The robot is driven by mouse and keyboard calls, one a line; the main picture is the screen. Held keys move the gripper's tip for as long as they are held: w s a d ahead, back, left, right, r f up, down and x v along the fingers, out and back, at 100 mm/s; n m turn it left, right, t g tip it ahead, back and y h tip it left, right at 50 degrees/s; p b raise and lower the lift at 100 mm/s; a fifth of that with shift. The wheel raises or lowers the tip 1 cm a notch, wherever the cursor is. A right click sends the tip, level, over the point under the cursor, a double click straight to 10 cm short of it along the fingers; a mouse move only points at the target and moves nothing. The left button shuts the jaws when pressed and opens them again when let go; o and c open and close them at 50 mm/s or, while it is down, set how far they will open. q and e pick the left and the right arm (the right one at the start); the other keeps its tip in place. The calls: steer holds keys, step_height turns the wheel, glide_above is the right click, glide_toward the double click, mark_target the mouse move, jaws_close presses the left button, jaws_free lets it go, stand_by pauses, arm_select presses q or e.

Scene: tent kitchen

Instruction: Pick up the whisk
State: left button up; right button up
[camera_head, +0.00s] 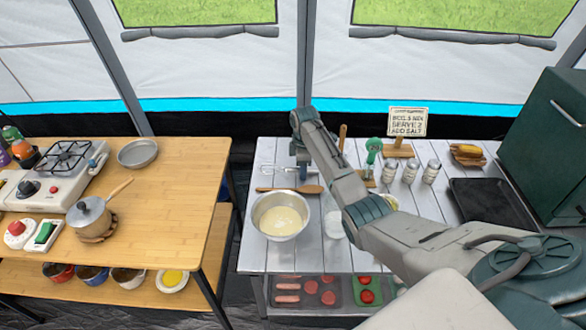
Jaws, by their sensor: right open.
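A pale, thin wire-like shape that looks like the whisk (274,169) lies on the grey slatted table (262,156), behind the wooden spoon. Its right part is hidden by my gripper and arm, so I cannot make out its handle. My right arm reaches across the table from the lower right. My right gripper (303,171) points down at the right end of the wire shape, open. I cannot tell whether its fingers touch anything. My left gripper is not in view.
A bowl of pale batter (281,231) stands in front of the wooden spoon (300,190). A green-handled tool (373,151), several shakers (410,171) and a sign (408,121) stand right of the gripper. A dark tray (490,203) lies farther right. A wooden table with a stove (55,170) is left.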

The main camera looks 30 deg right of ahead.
jaws_close()
